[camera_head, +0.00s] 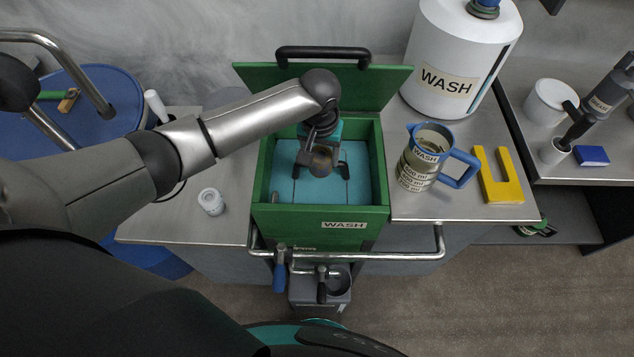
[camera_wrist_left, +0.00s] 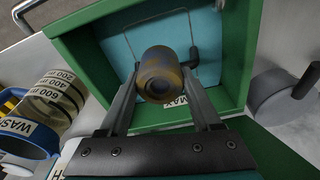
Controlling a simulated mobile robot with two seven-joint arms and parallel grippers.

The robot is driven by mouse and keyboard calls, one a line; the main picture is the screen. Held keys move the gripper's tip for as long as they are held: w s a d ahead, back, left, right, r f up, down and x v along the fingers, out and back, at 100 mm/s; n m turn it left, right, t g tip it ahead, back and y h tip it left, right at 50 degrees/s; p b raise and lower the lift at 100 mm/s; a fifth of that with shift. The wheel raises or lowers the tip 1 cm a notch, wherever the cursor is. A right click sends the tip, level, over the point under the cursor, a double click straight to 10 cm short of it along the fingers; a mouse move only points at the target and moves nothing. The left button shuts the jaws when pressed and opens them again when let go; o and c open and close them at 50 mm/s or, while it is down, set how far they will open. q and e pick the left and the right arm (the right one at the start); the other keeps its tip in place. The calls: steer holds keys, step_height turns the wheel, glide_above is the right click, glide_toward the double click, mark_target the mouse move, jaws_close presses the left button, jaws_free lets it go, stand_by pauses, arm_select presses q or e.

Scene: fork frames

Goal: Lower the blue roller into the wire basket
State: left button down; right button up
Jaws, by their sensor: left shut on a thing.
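My left gripper (camera_head: 320,168) reaches over the open green box labelled WASH (camera_head: 320,213). The roller also shows in the head view (camera_head: 321,160), between the fingers. Below it is a flat blue-teal surface (camera_head: 300,190) inside the box. Thin dark wire lines (camera_wrist_left: 194,38) show there, perhaps part of the wire basket; most of it is hidden or cannot be made out. I cannot tell the roller's height above the surface. My right gripper is not in view.
The green lid (camera_head: 385,85) stands open behind the box. A measuring jug (camera_head: 415,170), a yellow U-shaped block (camera_head: 497,178) and a white WASH container (camera_head: 455,50) stand to the right. A small white cap (camera_head: 211,201) is left. A metal rail (camera_head: 400,256) runs in front.

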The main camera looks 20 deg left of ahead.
arm_select(q)
steer(key=shift+f+b, duration=2.2)
steer(key=shift+f, duration=1.85)
steer(key=b, duration=0.3)
glide_toward(320, 201)
steer(key=shift+w+f+b, duration=0.15)
steer(key=shift+f+b, duration=0.75)
steer(key=shift+f, duration=0.2)
steer(key=shift+w+f+b, duration=0.1)
steer(key=shift+f+b, duration=0.8)
steer(key=shift+f, duration=0.2)
jaws_free()
stand_by(0.4)
